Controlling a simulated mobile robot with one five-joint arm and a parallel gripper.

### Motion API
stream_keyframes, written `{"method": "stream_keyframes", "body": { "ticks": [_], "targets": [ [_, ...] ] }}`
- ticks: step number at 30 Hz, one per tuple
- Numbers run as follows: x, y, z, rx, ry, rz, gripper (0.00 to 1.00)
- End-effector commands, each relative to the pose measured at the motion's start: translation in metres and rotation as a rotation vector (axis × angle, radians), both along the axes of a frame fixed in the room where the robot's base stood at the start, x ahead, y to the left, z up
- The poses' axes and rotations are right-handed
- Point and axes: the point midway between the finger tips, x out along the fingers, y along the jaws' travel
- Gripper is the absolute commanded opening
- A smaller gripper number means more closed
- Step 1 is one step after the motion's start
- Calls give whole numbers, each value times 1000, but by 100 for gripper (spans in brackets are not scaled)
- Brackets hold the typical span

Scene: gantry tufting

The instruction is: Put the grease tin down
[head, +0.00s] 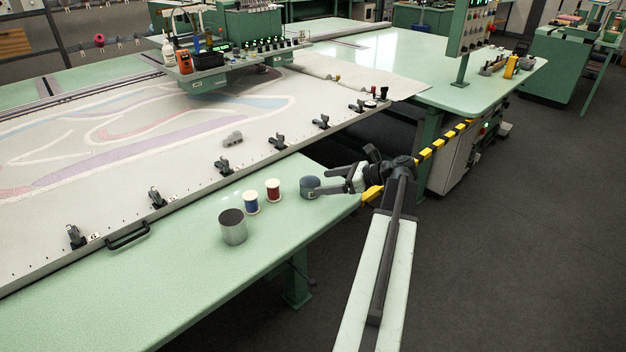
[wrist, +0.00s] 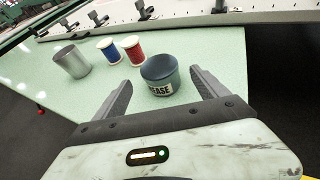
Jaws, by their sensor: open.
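The grease tin (wrist: 160,76) is a small round blue-grey tin with a white label reading "EASE", partly hidden at its left. It stands upright on the pale green table (wrist: 60,100). In the head view the tin (head: 309,187) is near the table's right end. My gripper (wrist: 160,88) is open, with one finger on each side of the tin. A gap shows between the tin and the fingers in the wrist view. In the head view my gripper (head: 330,188) reaches the tin from the right.
A red spool (head: 273,190), a blue spool (head: 251,202) and a grey metal cylinder (head: 233,227) stand left of the tin. The frame edge with several black clamps (head: 222,166) runs behind. The table's front left is clear.

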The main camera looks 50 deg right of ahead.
Motion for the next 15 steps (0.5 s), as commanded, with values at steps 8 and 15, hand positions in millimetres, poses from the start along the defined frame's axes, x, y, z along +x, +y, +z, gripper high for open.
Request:
{"method": "stream_keyframes", "body": {
  "ticks": [8,15],
  "targets": [
    [-39,-18,19,0,0,-1,83],
    [-42,-19,19,0,0,0,83]
  ]
}}
